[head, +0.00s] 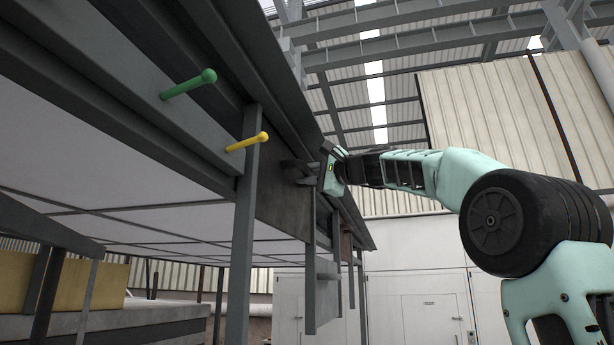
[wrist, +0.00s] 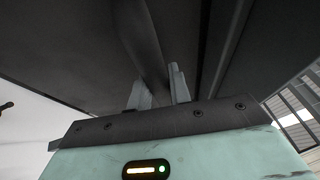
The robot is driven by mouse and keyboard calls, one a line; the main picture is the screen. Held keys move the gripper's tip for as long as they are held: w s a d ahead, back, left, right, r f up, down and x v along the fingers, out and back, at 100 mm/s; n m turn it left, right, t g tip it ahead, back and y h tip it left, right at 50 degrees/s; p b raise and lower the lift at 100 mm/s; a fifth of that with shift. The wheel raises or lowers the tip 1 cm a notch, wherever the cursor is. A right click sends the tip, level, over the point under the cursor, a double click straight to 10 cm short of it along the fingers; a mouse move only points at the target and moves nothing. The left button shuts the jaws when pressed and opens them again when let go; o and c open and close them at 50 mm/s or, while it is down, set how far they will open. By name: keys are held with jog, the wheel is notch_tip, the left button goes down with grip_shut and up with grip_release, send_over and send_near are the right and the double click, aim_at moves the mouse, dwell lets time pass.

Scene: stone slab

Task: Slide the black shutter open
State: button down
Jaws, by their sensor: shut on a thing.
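A dark panel (head: 283,207), which looks to be the black shutter, stands upright along the grey frame in the head view. My gripper (head: 298,172) is at its upper part, at the end of my outstretched arm. In the wrist view, my gripper's two pale fingers (wrist: 159,90) close on a dark bar-like handle (wrist: 142,38) that runs up between them. The dark surface behind fills most of that view. The exact contact is small and dark in the head view, and I cannot tell how far the shutter stands open.
A green-tipped peg (head: 190,84) and a yellow-tipped peg (head: 247,142) stick out from the frame left of my gripper. A grey post (head: 241,230) stands below the yellow peg. Thin grey posts hang right of the panel. White cabinets (head: 428,305) stand at the back.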

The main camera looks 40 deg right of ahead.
jog(key=shift+s+r, duration=0.1)
jog(key=shift+r, duration=0.3)
jog(key=c, duration=1.6)
grip_release()
jog(key=o, duration=0.3)
jog(key=shift+f, duration=0.1)
jog(key=shift+f, duration=0.1)
jog(key=shift+s+d+f+b, duration=0.15)
jog(key=shift+s+f+b, duration=0.1)
jog(key=shift+s+b, duration=0.25)
jog(key=b+v, duration=0.9)
jog(key=v, duration=0.7)
jog(key=shift+s+r, duration=0.1)
